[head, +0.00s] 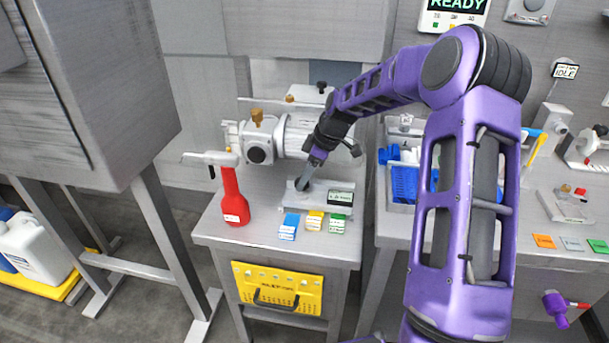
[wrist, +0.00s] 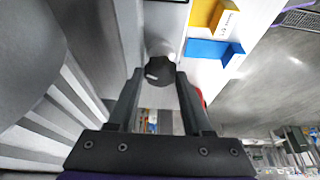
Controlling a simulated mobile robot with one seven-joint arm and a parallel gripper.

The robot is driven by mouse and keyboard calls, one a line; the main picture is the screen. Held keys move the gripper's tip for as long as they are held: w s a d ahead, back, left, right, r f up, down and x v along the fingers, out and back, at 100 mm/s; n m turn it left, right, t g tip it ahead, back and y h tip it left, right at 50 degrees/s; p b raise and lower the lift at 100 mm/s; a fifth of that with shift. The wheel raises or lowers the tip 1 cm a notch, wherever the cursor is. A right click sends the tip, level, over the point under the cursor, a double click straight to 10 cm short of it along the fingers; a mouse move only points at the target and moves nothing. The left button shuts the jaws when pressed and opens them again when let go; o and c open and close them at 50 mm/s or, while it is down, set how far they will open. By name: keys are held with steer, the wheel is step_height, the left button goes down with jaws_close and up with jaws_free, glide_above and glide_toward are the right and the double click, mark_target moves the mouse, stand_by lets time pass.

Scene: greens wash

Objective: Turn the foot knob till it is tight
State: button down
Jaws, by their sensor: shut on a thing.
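The foot knob (wrist: 159,70) is a dark round knob with a pale mark, between my fingertips in the wrist view. My gripper (wrist: 159,80) is shut on it. In the head view my gripper (head: 308,177) reaches down to a grey metal foot (head: 318,201) with a small dark label on the bench. There the fingers mostly hide the knob. A grey machine body with a brass knob (head: 257,116) stands behind the foot. The pictures do not show how tight the foot knob is.
A red bottle (head: 233,197) stands left of the foot. A blue rack (head: 405,184) is on the right-hand bench. The bench's front left corner is clear.

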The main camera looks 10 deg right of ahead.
stand_by(0.4)
steer(key=shift+c, duration=1.6)
jaws_free()
steer(key=p+v, duration=0.2)
steer(key=v, duration=1.5)
steer(key=shift+r, duration=0.15)
